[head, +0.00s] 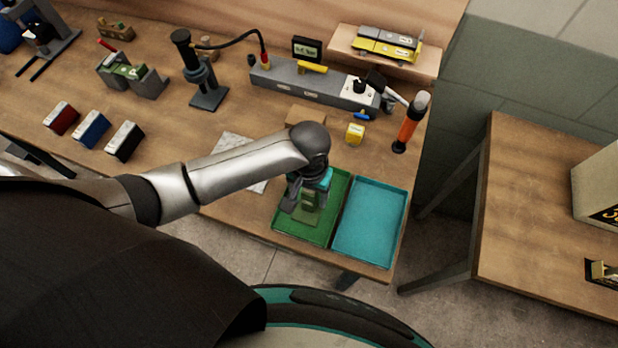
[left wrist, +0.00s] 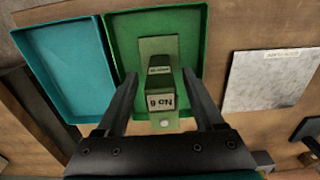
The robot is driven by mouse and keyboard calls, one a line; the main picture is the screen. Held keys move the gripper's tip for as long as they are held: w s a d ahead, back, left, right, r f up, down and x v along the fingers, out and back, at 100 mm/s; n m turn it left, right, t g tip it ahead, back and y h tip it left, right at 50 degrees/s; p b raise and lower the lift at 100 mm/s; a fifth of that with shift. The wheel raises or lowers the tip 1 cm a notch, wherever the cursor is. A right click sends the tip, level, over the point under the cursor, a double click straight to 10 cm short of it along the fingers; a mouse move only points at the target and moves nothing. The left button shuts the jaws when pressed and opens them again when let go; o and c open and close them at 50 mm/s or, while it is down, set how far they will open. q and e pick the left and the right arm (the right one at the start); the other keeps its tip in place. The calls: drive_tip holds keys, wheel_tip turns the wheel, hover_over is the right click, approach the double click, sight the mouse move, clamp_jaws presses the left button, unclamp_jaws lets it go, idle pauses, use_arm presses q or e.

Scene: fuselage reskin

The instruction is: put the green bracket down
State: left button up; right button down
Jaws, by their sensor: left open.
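The green bracket (left wrist: 158,85) carries a label that reads "No 6" in the left wrist view. It is in the green tray (left wrist: 191,30), between the two fingers of my left gripper (left wrist: 160,88). The fingers are open, with a gap visible on both sides of the bracket. In the head view my left gripper (head: 306,200) is over the green tray (head: 291,226), and the bracket (head: 310,215) shows partly below it. My right gripper is not in view.
A teal tray (head: 370,222) stands right beside the green one at the table's front edge. A grey sheet (left wrist: 268,80) lies on the other side.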

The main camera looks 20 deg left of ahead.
use_arm(q)
wheel_tip(320, 180, up, 8)
drive_tip(key=shift+p, duration=0.5)
